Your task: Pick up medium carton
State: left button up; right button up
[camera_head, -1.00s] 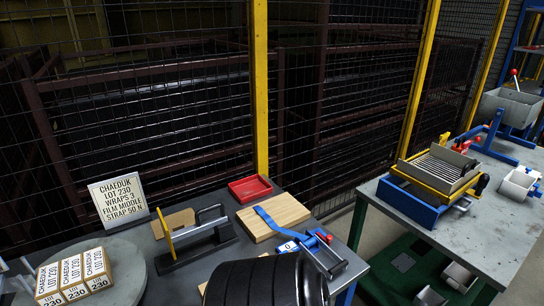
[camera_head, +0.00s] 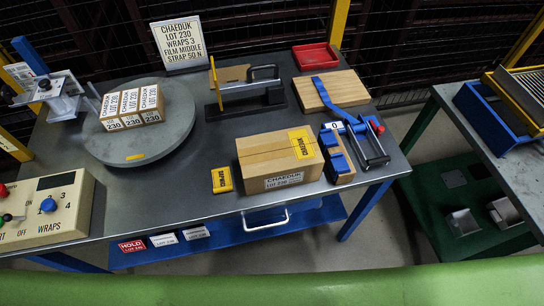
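A tan carton (camera_head: 262,158) with a yellow label on top and a white CHAEDUK label on its front stands near the front edge of the grey table. It is the largest carton in view; no label that I can read says medium. Three smaller cartons (camera_head: 131,108) marked CHAEDUK LOT 230 stand side by side on the round grey turntable (camera_head: 174,140) at the left. Neither of my grippers shows in the head view.
A strapping tool (camera_head: 360,143) with blue parts stands right of the tan carton, and a small yellow block (camera_head: 222,180) lies to its left. Behind are a wooden board (camera_head: 345,88), a red tray (camera_head: 316,57) and a sign (camera_head: 178,43). A control box (camera_head: 45,205) stands front left.

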aim_at(267, 162)
jog(key=k+j+z, duration=0.25)
jog(key=j, duration=0.15)
jog(key=k+j+z, duration=0.1)
jog(key=j+z, duration=0.15)
jog(key=k+j+z, duration=0.3)
jog(key=j, duration=0.15)
jog(key=i, duration=0.05)
